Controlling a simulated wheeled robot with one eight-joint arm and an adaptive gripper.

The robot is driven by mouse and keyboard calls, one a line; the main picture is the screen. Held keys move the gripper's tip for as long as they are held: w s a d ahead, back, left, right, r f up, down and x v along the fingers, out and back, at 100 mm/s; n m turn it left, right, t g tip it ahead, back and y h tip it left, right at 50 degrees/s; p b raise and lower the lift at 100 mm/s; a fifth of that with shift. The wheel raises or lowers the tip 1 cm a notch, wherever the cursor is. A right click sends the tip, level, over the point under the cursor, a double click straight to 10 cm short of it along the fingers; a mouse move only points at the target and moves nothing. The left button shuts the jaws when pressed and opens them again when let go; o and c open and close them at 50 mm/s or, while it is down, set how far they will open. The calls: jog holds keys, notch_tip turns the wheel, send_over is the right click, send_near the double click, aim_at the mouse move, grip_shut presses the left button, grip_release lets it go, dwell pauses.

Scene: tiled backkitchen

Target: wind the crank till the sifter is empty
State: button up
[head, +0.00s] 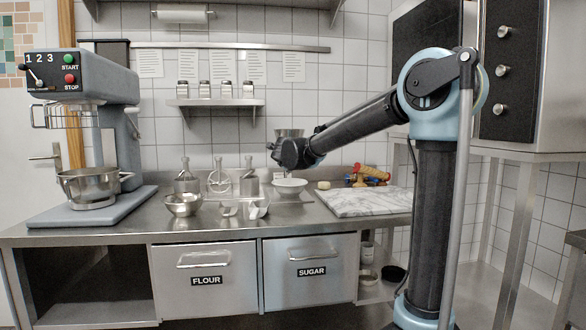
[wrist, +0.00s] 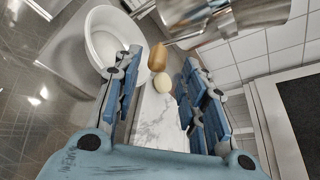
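The metal sifter (head: 289,133) shows above my wrist in the head view, over a white bowl (head: 289,186). In the wrist view the sifter (wrist: 225,18) is at the top right and the white bowl (wrist: 103,38) at the top left. The crank's wooden knob (wrist: 157,57) hangs from a thin metal rod beside the sifter. My gripper (wrist: 160,62) is open, with the knob showing in the gap between its fingertips; I see no contact. In the head view my gripper (head: 277,151) is small and partly hidden by my arm. The sifter's inside is hidden.
A marble board (head: 365,201) lies to the right, with a pale round piece (head: 323,185) behind its left edge. Several metal utensils and a steel bowl (head: 183,204) stand left of the white bowl. A mixer (head: 85,130) stands at far left.

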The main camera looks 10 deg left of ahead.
jog(key=v, duration=0.6)
jog(key=shift+s, duration=0.3)
jog(key=shift+r, duration=0.1)
